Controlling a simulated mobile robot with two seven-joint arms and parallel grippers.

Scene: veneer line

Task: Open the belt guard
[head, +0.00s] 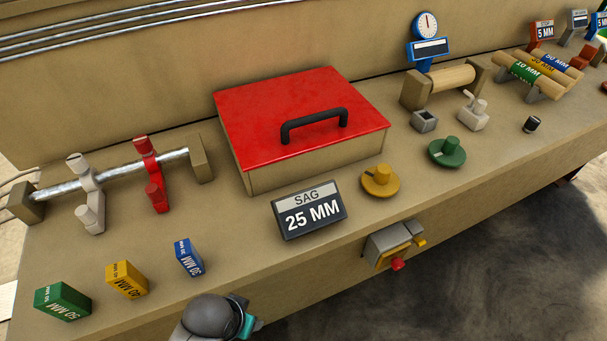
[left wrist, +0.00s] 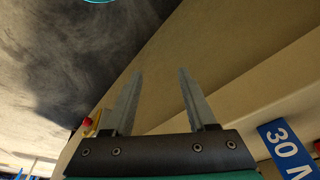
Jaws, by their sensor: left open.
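The belt guard is a tan box with a flat red lid (head: 262,112) at the middle of the bench in the head view. Its lid is down, and a black arched handle (head: 314,118) stands on top. My left gripper (left wrist: 160,72) is open and empty in the left wrist view, with its two grey fingers apart beside the bench front. In the head view only a rounded part of my left arm shows at the bottom edge, well in front of the guard; the fingers are hidden. My right gripper is not in view.
A sign reading SAG 25 MM (head: 309,210) stands before the guard. Yellow (head: 380,181) and green (head: 447,152) knobs are to its right. A clamp rail (head: 120,180) is at left, with green, yellow and blue (head: 190,257) blocks in front. A switch box (head: 392,245) juts from the bench front.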

